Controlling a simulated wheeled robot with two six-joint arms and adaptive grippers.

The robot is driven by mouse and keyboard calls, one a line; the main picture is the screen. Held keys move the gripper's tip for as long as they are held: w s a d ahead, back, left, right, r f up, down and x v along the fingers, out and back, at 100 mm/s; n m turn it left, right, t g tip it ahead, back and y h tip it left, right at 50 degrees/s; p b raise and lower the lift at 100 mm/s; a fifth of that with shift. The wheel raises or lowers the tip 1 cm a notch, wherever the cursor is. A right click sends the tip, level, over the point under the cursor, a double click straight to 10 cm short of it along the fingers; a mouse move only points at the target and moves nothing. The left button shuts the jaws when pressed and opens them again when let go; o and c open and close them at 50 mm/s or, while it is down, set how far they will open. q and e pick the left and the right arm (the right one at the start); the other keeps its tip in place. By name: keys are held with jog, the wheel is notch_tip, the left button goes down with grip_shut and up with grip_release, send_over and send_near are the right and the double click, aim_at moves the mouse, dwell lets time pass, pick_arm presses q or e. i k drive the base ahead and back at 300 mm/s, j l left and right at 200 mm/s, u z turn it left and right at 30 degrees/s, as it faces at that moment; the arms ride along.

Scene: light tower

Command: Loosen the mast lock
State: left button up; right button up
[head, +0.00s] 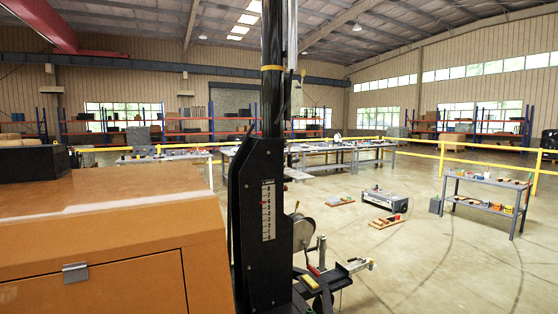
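The light tower's black mast (271,75) stands upright at the middle of the head view, with a yellow band around it. Its black bracket (262,215) carries a white scale plate with red marks. A winch drum (303,231) sits to the right of the bracket. Below it is a small lever with a red part (313,269), close to a metal hitch (352,267). I cannot tell which part is the mast lock. Neither of my grippers is in view.
The tower's orange housing (100,230) fills the lower left. Workbenches with tools (340,149) stand behind the mast. A grey table (485,182) stands at the right by a yellow railing (450,157). The floor (440,260) at the lower right is clear.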

aim_at(288, 144)
jog(key=i+l+u, duration=0.15)
jog(key=u, duration=0.25)
jog(key=i+l+u, duration=0.1)
jog(key=l+u, duration=0.25)
jog(key=i+l+u, duration=0.1)
jog(key=l+u, duration=0.3)
